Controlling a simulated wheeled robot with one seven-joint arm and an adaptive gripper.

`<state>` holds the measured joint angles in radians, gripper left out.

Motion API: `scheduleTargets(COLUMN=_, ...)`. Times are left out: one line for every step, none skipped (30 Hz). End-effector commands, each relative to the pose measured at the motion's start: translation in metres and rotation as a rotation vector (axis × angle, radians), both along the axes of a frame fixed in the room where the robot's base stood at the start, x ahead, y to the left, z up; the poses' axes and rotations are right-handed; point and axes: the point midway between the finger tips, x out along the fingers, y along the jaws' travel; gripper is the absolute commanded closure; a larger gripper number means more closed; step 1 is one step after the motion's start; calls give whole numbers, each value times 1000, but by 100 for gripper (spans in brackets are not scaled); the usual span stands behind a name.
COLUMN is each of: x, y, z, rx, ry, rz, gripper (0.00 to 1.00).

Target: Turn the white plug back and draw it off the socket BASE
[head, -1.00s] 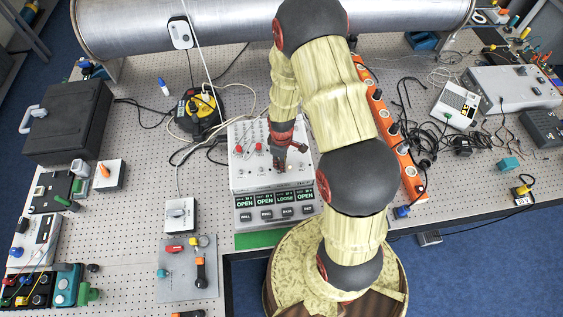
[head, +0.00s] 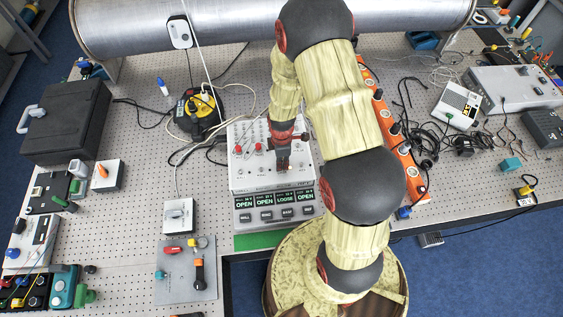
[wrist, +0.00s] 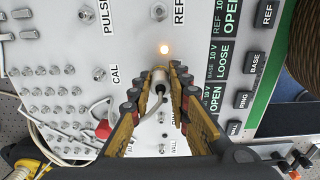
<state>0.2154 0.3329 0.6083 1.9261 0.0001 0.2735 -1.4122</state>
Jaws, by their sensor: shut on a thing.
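My gripper (wrist: 161,72) is shut on the white plug (wrist: 158,82), which sits between the fingertips in the wrist view with a grey cable curving back from it. The plug stands over the white test box's panel (wrist: 120,62), close to a glowing orange lamp. The socket under the plug is hidden, so I cannot tell how far in it is. The box's BASE display (wrist: 222,55) reads LOOSE; the displays beside it read OPEN. In the head view my gripper (head: 283,165) is over the box's right half, and the plug is too small to make out.
Red plugs with leads (head: 257,147) stand on the box left of my gripper; one shows in the wrist view (wrist: 103,130). An orange power strip (head: 404,160) lies to the right of the box. A large metal pipe (head: 130,27) runs along the back.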

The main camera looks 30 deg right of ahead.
Motion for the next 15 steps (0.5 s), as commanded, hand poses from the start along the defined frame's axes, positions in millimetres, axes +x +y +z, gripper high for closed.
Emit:
scheduleTargets(x=0, y=0, z=-1, rx=0, ry=-1, rz=50, gripper=100)
scheduleTargets(x=0, y=0, z=-1, rx=0, ry=-1, rz=82, gripper=100)
scheduleTargets(x=0, y=0, z=-1, rx=0, ry=-1, rz=123, gripper=100)
scheduleTargets(x=0, y=0, z=-1, rx=0, ry=0, rz=148, gripper=100)
scheduleTargets(x=0, y=0, z=-2, rx=0, ry=0, rz=169, gripper=100)
scheduleTargets(x=0, y=0, z=-1, rx=0, ry=1, rz=191, gripper=100)
scheduleTargets(x=0, y=0, z=-1, rx=0, ry=1, rz=203, gripper=100)
scheduleTargets(x=0, y=0, z=-1, rx=0, ry=1, rz=209, gripper=100)
scheduleTargets(x=0, y=0, z=-1, rx=0, ry=1, rz=213, gripper=100)
scheduleTargets(x=0, y=0, z=-1, rx=0, ry=1, rz=213, gripper=100)
scheduleTargets(x=0, y=0, z=-1, rx=0, ry=1, rz=213, gripper=100)
scheduleTargets(x=0, y=0, z=-1, rx=0, ry=1, rz=212, gripper=100)
scheduleTargets(x=0, y=0, z=-1, rx=0, ry=1, rz=212, gripper=100)
scheduleTargets(x=0, y=0, z=-1, rx=0, ry=1, rz=212, gripper=100)
scheduleTargets(x=0, y=0, z=-1, rx=0, ry=1, rz=212, gripper=100)
